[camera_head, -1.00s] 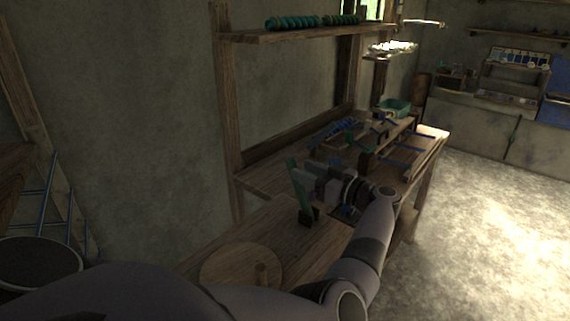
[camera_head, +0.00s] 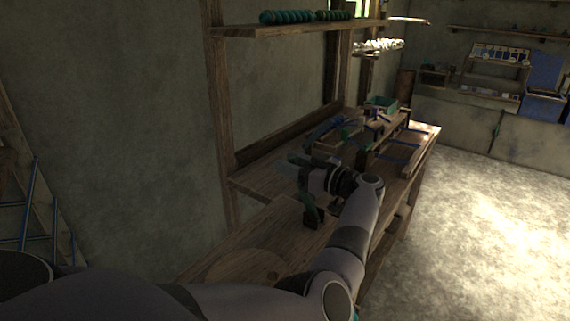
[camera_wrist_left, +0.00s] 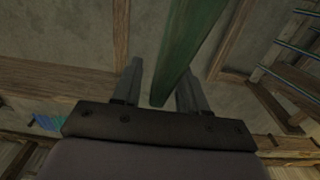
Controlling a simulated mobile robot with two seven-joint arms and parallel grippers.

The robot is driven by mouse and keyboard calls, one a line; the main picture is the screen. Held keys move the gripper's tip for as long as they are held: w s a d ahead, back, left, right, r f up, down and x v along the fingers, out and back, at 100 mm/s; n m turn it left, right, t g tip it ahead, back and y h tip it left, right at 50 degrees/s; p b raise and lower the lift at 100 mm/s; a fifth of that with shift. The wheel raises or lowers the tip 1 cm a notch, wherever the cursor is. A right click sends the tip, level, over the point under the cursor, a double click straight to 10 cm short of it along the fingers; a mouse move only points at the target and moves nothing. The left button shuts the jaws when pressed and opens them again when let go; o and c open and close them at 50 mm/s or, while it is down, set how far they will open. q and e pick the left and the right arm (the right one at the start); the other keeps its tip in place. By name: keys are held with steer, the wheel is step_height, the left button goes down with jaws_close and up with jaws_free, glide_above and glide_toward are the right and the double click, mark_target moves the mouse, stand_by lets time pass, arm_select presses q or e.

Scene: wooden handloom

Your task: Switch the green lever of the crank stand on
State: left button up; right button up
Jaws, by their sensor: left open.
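The green lever (camera_head: 307,199) rises from a small dark base (camera_head: 313,219) on the wooden bench. Its upper part is partly hidden by my gripper in the head view. My left gripper (camera_head: 302,169) is at the lever's upper part, fingers pointing left. In the left wrist view, the green lever (camera_wrist_left: 190,48) runs slantwise between the two spread fingers of my left gripper (camera_wrist_left: 161,72). The gripper is open; I cannot tell whether a finger touches the lever. My right gripper is not in view.
A round wooden disc (camera_head: 246,268) lies at the near end of the bench, partly hidden by my arm. Further along the bench are wooden frames, blue rods and a green tray (camera_head: 381,104). A shelf (camera_head: 290,29) hangs above. The floor (camera_head: 480,210) at the right is clear.

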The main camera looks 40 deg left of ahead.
arm_select(q)
steer(key=shift+a, duration=0.1)
steer(key=shift+c, duration=0.3)
jaws_close()
